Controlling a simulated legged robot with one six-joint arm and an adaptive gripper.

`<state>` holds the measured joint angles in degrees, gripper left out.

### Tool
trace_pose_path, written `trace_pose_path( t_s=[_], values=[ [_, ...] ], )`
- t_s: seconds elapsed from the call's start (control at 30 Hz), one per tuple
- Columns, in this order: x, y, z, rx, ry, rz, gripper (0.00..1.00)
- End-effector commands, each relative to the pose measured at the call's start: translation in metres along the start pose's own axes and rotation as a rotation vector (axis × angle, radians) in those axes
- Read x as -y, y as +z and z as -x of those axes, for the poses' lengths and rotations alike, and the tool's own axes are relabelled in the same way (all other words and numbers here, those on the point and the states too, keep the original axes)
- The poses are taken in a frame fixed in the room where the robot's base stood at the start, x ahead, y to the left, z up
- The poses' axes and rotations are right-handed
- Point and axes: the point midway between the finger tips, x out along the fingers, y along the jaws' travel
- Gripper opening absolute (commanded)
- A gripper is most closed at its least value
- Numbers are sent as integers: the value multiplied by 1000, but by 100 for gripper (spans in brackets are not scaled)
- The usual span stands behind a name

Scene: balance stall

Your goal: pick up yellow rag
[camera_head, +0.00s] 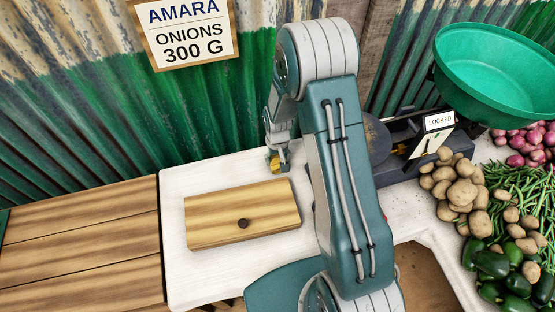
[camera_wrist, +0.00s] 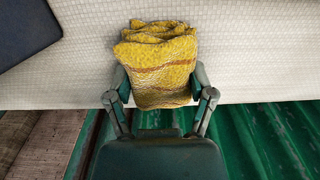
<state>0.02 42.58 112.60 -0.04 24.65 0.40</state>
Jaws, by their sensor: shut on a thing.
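The yellow rag (camera_wrist: 157,60) is folded and rumpled, with thin brown stripes. In the wrist view it sits between the two fingers of my gripper (camera_wrist: 160,90), which press on it from both sides. In the head view only a small yellow patch of the rag (camera_head: 275,161) shows at the fingers of my gripper (camera_head: 276,164), behind the wooden board. The rag is at or just above the white counter; I cannot tell if it touches. Most of it is hidden there by my gripper.
A wooden board with a dark knob (camera_head: 225,207) lies on the white counter (camera_head: 190,283). Right of my arm are a scale with a green bowl (camera_head: 490,75), a "LOCKED" card (camera_head: 439,121), potatoes (camera_head: 460,190), onions (camera_head: 525,145), beans and green peppers. A corrugated wall stands close behind.

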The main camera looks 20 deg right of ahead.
Motion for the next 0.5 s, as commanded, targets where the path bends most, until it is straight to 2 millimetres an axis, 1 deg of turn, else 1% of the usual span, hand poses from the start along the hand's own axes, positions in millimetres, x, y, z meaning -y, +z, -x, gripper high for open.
trace_pose_path(
  t_s=[0.1, 0.23, 0.37, 0.5],
  values=[
    [0, 2, 1, 5, 0, 0, 30],
    [0, 1, 11, 3, 0, 0, 30],
    [0, 1, 34, -1, 0, 0, 30],
    [5, 24, 59, -1, 0, 2, 30]
  ],
)
